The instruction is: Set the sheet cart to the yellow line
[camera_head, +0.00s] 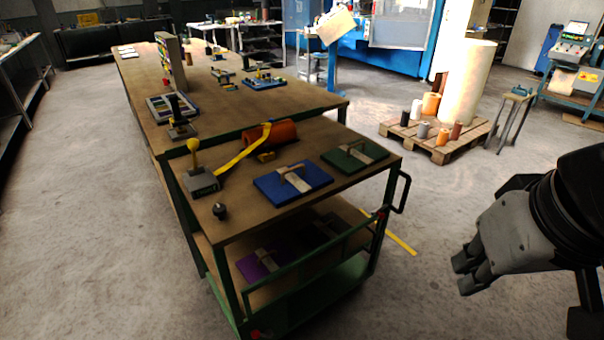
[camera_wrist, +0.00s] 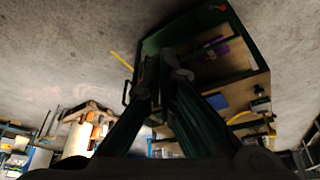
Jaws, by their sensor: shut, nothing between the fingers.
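The sheet cart (camera_head: 300,221) is a green-framed, two-tier cart with wooden shelves, in the centre of the head view against the end of a long bench. A black handle (camera_head: 403,192) stands at its right corner. Blue (camera_head: 292,184) and green (camera_head: 354,156) plates lie on its top, a purple plate (camera_head: 259,264) below. The yellow line (camera_head: 402,238) shows on the floor right of the cart, partly hidden behind it; it also shows in the wrist view (camera_wrist: 122,60). My gripper (camera_head: 470,275) is shut and empty, right of the cart and apart from it.
A long wooden bench (camera_head: 228,107) extends behind the cart. A pallet (camera_head: 462,143) with a white cylinder and several rolls stands at the back right, beside a small stool (camera_head: 512,98). Floor is open left of the cart and between cart and gripper.

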